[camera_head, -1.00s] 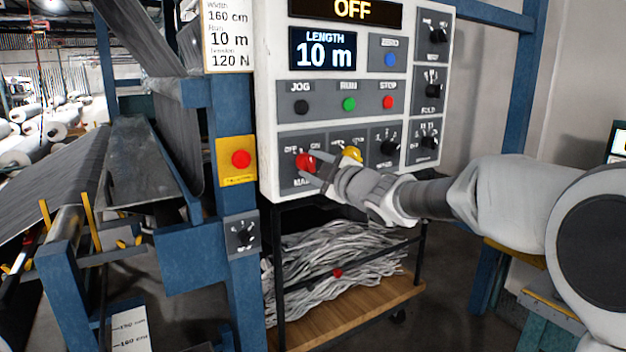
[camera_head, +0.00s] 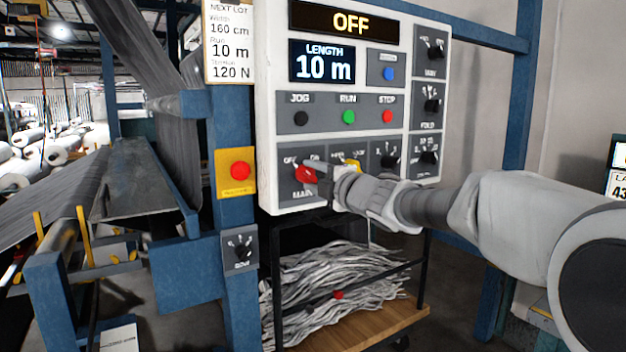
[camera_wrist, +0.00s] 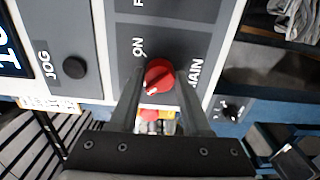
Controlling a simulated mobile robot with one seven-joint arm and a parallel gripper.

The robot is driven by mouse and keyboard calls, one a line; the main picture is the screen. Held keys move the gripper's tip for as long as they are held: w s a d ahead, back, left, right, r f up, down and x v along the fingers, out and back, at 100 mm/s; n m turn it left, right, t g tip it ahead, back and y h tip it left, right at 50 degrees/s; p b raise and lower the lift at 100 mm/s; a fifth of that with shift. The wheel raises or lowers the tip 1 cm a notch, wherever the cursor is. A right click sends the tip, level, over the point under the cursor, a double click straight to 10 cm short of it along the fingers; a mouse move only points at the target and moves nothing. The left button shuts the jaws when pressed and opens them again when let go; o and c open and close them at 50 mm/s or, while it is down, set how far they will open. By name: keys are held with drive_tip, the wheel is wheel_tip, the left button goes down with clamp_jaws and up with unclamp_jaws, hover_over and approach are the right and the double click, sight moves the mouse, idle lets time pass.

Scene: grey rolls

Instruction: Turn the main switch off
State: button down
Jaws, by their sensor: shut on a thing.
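The red main switch (camera_head: 305,175) is a round knob at the lower left of the white control panel (camera_head: 267,130), with OFF and ON marked above it. My gripper (camera_head: 312,172) reaches it from the right and is shut on it. In the wrist view, the red knob (camera_wrist: 159,74) sits between the two fingers of my gripper (camera_wrist: 160,90). A pale mark on the knob is at its lower left in that view, away from the ON label. The panel's top display (camera_head: 350,22) reads OFF. The fingers partly hide the MAIN label.
A yellow knob (camera_head: 353,165) sits just right of the main switch, partly behind my gripper. Black, green and red buttons are above. A red button on a yellow plate (camera_head: 239,171) is on the blue post to the left. A cart with grey strips (camera_head: 335,290) stands below.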

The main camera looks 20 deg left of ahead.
idle(0.3)
drive_tip(key=shift+c, duration=1.8)
unclamp_jaws()
drive_tip(key=p+v, duration=0.1)
drive_tip(key=v, duration=1.6)
drive_tip(key=shift+s+p, duration=0.2)
drive_tip(key=shift+p, duration=0.15)
drive_tip(key=shift+d, duration=0.1)
